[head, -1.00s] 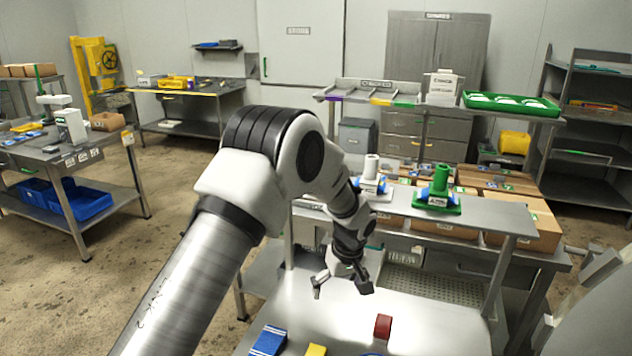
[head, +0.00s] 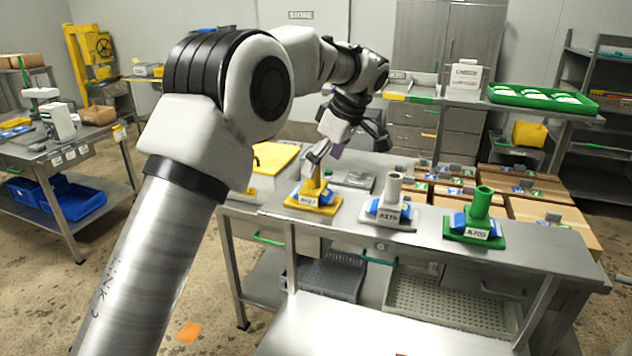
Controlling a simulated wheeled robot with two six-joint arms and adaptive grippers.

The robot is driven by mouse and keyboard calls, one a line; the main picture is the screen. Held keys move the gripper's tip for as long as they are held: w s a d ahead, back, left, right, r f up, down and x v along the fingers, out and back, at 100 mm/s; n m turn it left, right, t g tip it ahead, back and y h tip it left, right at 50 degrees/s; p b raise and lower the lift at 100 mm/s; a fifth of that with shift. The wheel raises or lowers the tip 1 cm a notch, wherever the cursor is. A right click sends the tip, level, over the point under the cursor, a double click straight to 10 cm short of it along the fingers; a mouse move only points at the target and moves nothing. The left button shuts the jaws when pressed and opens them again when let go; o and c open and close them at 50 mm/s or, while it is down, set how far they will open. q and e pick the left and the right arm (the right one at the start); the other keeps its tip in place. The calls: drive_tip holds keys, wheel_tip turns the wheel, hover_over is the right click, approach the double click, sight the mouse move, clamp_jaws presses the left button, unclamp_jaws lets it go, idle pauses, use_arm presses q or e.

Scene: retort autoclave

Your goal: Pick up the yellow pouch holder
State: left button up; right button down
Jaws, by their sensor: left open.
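The yellow pouch holder (head: 322,208) stands upright on the raised steel shelf, left of the white and green ones. It has a flat base, a post and a blue pouch with a label. My left gripper (head: 334,152) is open, just above and behind the top of its post. One finger overlaps the post's top in the head view; I cannot tell whether they touch. My right gripper is not in view.
A white holder (head: 389,206) and a green holder (head: 480,212) stand to the right on the same shelf (head: 425,235). A yellow-lidded box (head: 270,160) is at the left. Cardboard boxes (head: 560,228) stand behind at the right. A green tray (head: 541,98) sits higher up.

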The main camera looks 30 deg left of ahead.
sight(310, 186)
use_arm(q)
drive_tip(key=shift+a+f, duration=0.15)
drive_tip(key=shift+f, duration=0.1)
drive_tip(key=shift+s+a+f+p, duration=0.1)
drive_tip(key=shift+s+f+p, duration=0.3)
drive_tip(key=shift+s+p, duration=0.2)
drive_tip(key=shift+s+a+f+p, duration=0.1)
drive_tip(key=shift+s+f+p, duration=0.25)
drive_tip(key=shift+s+p, duration=0.2)
drive_tip(key=f, duration=0.1)
drive_tip(key=w+a+f, duration=0.1)
drive_tip(key=f, duration=0.1)
drive_tip(key=a+f, duration=0.1)
drive_tip(key=shift+w+a+f+p, duration=0.1)
drive_tip(key=shift+w+f+p, duration=0.05)
drive_tip(key=shift+p, duration=0.25)
drive_tip(key=shift+c, duration=0.7)
drive_tip(key=shift+s+d+r, duration=0.25)
drive_tip(key=shift+d, duration=0.05)
drive_tip(key=c, duration=0.5)
drive_tip(key=shift+s, duration=0.1)
drive_tip(key=c, duration=0.6)
drive_tip(key=shift+c, duration=0.6)
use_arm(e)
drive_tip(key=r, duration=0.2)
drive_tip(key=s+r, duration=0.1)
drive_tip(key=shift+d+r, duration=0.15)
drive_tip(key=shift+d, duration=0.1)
